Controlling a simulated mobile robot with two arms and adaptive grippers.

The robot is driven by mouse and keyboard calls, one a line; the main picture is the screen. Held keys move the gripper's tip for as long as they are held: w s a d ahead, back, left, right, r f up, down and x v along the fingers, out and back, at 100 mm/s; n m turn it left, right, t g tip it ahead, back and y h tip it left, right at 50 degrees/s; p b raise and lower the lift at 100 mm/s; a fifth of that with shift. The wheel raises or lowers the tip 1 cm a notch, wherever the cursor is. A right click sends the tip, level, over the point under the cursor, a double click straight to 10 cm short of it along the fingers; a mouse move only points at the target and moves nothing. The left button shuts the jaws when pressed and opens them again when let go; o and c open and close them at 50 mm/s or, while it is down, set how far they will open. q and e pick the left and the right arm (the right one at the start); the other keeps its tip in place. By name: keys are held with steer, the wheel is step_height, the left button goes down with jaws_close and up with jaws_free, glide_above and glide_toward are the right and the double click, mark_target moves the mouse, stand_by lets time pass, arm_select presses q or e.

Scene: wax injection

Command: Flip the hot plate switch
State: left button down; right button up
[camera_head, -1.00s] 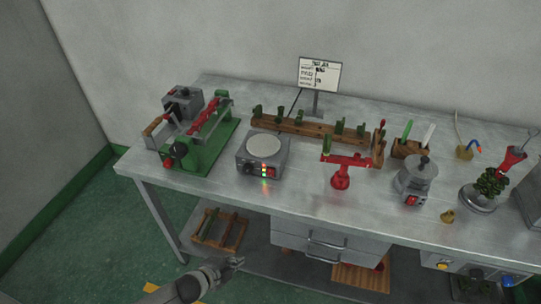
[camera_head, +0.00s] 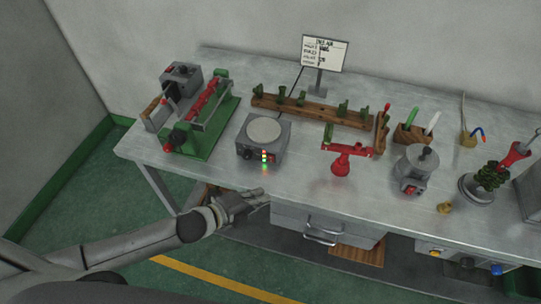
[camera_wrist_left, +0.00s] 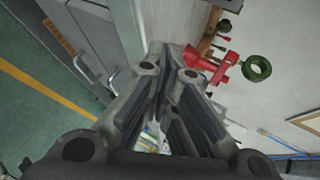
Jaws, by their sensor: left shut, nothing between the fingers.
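The hot plate (camera_head: 263,138) is a grey box with a round pale top, standing near the front edge of the workbench. Its front has a dark knob, small lit green and orange lights, and a red switch (camera_head: 273,159) at the right; the switch's position is too small to tell. My left gripper (camera_head: 262,195) is shut and empty, in front of the bench edge and below the hot plate, not touching it. In the left wrist view its closed fingers (camera_wrist_left: 165,95) fill the middle, and the hot plate cannot be made out. My right gripper is not in view.
A green machine (camera_head: 203,115) stands left of the hot plate. A red stand (camera_head: 341,162) is to its right, with a grey pot (camera_head: 415,168) further right. A wooden rack (camera_head: 310,110) and a sign (camera_head: 324,54) are behind. Drawers (camera_head: 315,223) hang below the bench top (camera_head: 225,180).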

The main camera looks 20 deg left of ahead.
mark_target(271, 159)
arm_select(q)
steer(key=shift+w, duration=0.15)
steer(key=w, duration=0.4)
steer(key=w+r, duration=0.1)
steer(key=w, duration=0.1)
steer(key=shift+w+d, duration=0.1)
steer(key=shift+w, duration=1.2)
stand_by(0.4)
steer(key=shift+w+r, duration=0.1)
steer(key=shift+w, duration=0.3)
steer(key=shift+w, duration=0.3)
stand_by(0.6)
steer(key=shift+s, duration=0.1)
steer(key=shift+s, duration=0.65)
